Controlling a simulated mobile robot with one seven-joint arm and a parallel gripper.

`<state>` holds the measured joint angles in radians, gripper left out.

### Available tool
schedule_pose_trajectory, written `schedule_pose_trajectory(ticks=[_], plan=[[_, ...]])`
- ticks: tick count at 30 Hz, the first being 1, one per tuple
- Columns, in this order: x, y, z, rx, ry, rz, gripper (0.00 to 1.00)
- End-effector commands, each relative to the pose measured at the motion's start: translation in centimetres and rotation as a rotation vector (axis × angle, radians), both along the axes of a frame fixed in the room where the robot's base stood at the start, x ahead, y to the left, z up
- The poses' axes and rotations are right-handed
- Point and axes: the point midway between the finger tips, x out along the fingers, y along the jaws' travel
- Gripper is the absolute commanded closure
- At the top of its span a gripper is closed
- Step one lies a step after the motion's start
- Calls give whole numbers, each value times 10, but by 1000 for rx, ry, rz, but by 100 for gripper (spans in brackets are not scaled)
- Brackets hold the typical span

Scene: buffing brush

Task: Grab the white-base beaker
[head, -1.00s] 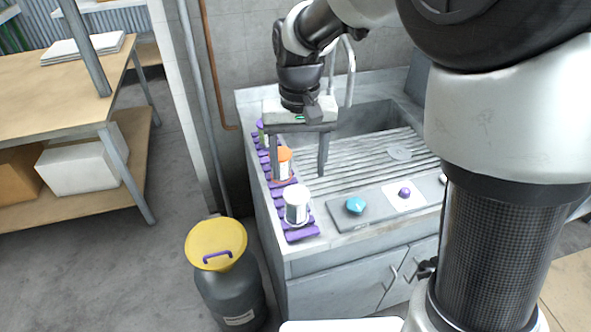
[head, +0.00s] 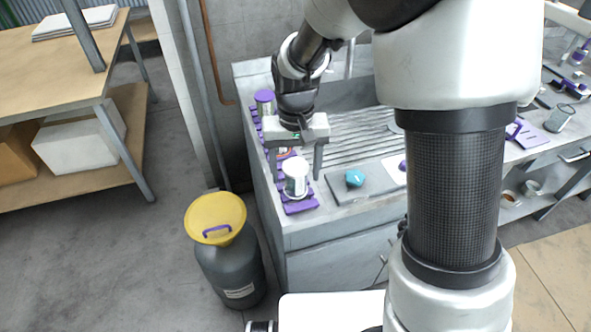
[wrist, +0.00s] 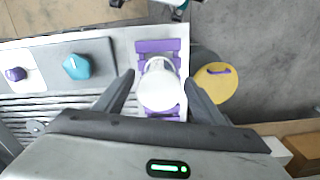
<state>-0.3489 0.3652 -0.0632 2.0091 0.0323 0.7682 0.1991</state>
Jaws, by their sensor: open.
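The white-base beaker (head: 296,180) stands at the near end of a purple rack (head: 301,207) on the sink counter's left edge. Its white end faces up. My gripper (head: 295,177) is open above the rack, its two fingers pointing down. In the wrist view the white-base beaker (wrist: 158,90) appears between the open fingers of my gripper (wrist: 160,76), with a gap on both sides. I cannot tell whether the fingertips are down at its height. An orange-topped beaker (head: 284,153) behind it is mostly hidden by my gripper.
A purple-topped beaker (head: 264,97) stands at the rack's far end. A teal knob-like object (head: 355,178) sits on a grey plate to the right. A grey drum with a yellow lid (head: 216,215) stands on the floor left of the counter.

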Motion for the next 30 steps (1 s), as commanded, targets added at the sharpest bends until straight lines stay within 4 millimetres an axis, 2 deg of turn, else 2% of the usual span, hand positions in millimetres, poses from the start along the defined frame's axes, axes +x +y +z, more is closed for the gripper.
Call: schedule_pose_trajectory(ticks=[2,9,16,19,30], plan=[[0,0,0,0,0,0,37],[0,0,0,0,0,0,76],[0,0,2,0,-1,0,76],[1,0,11,1,-3,0,76],[1,0,81,1,-3,-1,76]])
